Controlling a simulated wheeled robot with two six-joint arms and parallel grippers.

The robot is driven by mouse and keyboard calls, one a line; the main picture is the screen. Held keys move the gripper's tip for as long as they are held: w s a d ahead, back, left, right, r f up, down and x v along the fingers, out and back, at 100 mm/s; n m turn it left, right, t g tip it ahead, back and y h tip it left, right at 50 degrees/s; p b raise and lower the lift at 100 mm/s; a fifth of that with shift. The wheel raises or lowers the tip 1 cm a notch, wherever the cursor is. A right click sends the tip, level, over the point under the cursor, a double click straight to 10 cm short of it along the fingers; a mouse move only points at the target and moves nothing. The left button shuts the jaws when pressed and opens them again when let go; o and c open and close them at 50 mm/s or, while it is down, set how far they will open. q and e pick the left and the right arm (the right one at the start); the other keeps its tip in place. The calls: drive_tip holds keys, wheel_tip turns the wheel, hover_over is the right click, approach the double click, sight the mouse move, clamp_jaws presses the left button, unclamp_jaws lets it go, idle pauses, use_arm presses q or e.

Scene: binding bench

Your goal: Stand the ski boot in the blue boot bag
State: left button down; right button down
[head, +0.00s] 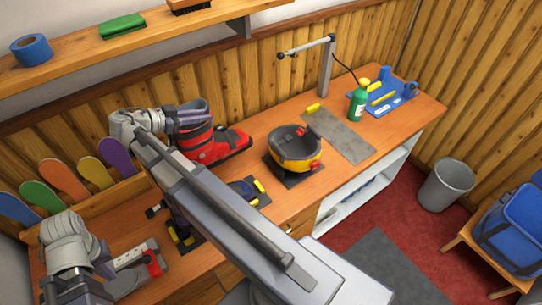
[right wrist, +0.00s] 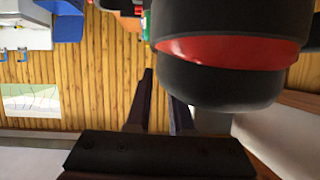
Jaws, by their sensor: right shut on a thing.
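The red and black ski boot (head: 213,146) is upright at the back of the bench, toe to the right; I cannot tell whether its sole touches the top. My right gripper (head: 190,115) is shut on it at the upper cuff. In the right wrist view, the boot's dark shell with a red band (right wrist: 230,60) fills the upper right, beside the gripper fingers (right wrist: 160,105). The blue boot bag (head: 512,232) stands on a low wooden stand at the far right; its inside is not clear. My left gripper (head: 100,272) is at the lower left, away from both, its fingers unclear.
A green bottle (head: 358,103) and a blue tray (head: 395,98) sit at the bench's far end. A grey bin (head: 446,186) stands on the red floor between bench and bag.

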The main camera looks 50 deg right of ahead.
sight(207, 139)
drive_tip(key=shift+s+a+r+g, duration=0.2)
drive_tip(key=shift+s+g, duration=0.1)
drive_tip(key=shift+s, duration=0.1)
wheel_tip(207, 139, down, 6)
drive_tip(key=b, duration=0.6)
drive_tip(key=shift+f, duration=0.15)
wheel_tip(207, 139, down, 4)
drive_tip(key=b, duration=0.4)
